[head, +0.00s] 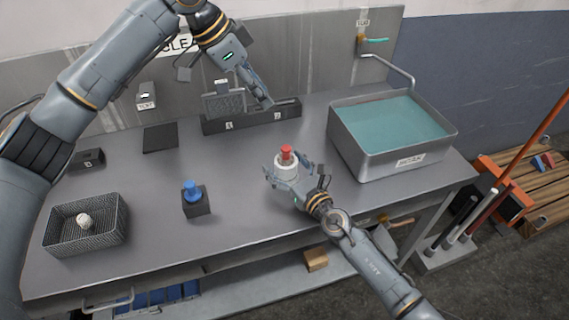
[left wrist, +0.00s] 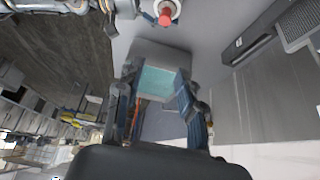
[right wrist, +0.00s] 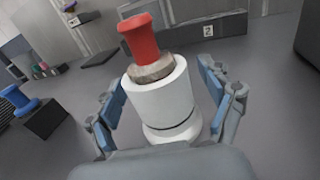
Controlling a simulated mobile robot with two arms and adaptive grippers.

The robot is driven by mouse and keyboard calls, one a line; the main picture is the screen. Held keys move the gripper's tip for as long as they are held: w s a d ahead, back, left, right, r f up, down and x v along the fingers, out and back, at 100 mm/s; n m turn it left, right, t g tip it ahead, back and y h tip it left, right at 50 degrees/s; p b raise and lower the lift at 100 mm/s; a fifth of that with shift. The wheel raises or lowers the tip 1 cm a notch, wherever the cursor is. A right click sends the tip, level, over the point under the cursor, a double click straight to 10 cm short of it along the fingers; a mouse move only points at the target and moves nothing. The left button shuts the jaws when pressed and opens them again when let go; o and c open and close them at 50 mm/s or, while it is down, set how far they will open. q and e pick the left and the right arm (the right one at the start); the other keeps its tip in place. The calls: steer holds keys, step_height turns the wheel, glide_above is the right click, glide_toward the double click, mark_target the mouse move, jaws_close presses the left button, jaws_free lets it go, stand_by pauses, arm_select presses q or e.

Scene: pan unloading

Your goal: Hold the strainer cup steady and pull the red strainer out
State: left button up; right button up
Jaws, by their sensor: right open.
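The white strainer cup (head: 286,171) stands upright on the table. The red strainer (head: 286,152) sits in its top, with a spool-shaped red handle. In the right wrist view the cup (right wrist: 162,100) and red strainer (right wrist: 139,38) stand between my right fingers, with a brownish collar under the red handle. My right gripper (head: 284,180) is open around the cup, and a gap shows beside it. My left gripper (head: 264,98) is raised above the back of the table, apart from the strainer. In the left wrist view its fingers (left wrist: 160,95) are spread and empty.
A blue-topped piece (head: 192,190) stands in a dark block to the left. A wire basket (head: 86,228) holds a small pale object. A water-filled sink (head: 345,150) stands at right. A dark numbered rack (head: 252,117) lies behind. Bare table lies between them.

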steer(key=c, duration=1.3)
arm_select(q)
steer(key=shift+o, duration=1.1)
arm_select(e)
steer(key=shift+c, duration=0.4)
arm_select(q)
steer(key=shift+o, duration=0.2)
steer(key=shift+d+f+n+y, duration=0.3)
steer(key=shift+d+f+n, duration=0.05)
steer(key=shift+f+n, duration=0.15)
steer(key=n+y, duration=0.4)
steer(key=n, duration=0.4)
glide_toward(286, 148)
steer(key=f, duration=0.3)
steer(key=w+f, duration=0.1)
steer(key=f, duration=0.2)
steer(key=d+f, duration=0.1)
steer(key=f, duration=0.3)
steer(key=shift+w+f, duration=0.1)
steer(key=shift+w, duration=0.25)
jaws_close()
